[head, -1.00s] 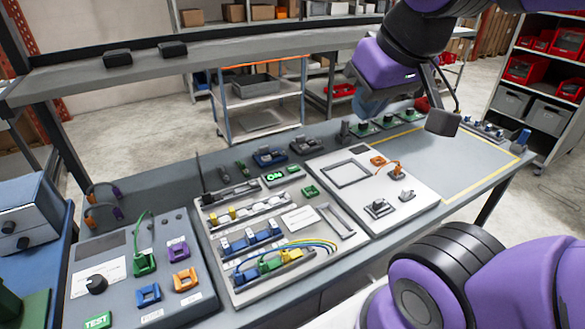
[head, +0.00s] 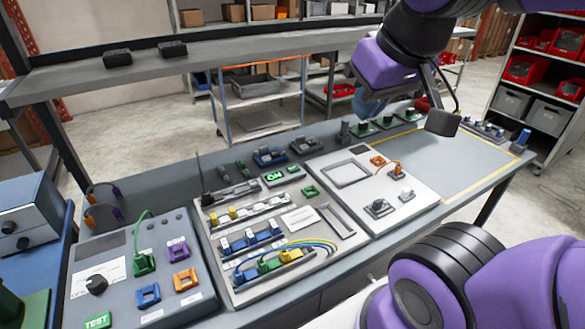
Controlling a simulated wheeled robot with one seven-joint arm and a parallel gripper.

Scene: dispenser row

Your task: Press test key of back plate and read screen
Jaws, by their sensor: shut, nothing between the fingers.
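The back plate (head: 240,293) is a light panel in the middle of the bench. It bears rails with blue, yellow and grey modules, and coloured wires. A small green lit display reading like "ON" (head: 273,177) sits by its far edge. The green key marked TEST (head: 97,320) is at the near left corner of a grey console (head: 185,300) left of the plate. The console has a dark blank screen (head: 86,246). My purple arm reaches in from the right, over the far right of the bench; its fingers cannot be made out, and nothing of it touches the console.
The console also carries a black knob (head: 97,284) and blue, orange, purple and green sockets; a green wire rises from the green one. A white panel (head: 415,215) lies right of the back plate. A yellow-outlined area (head: 460,165) on the right is bare. A shelf (head: 230,52) spans above the bench.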

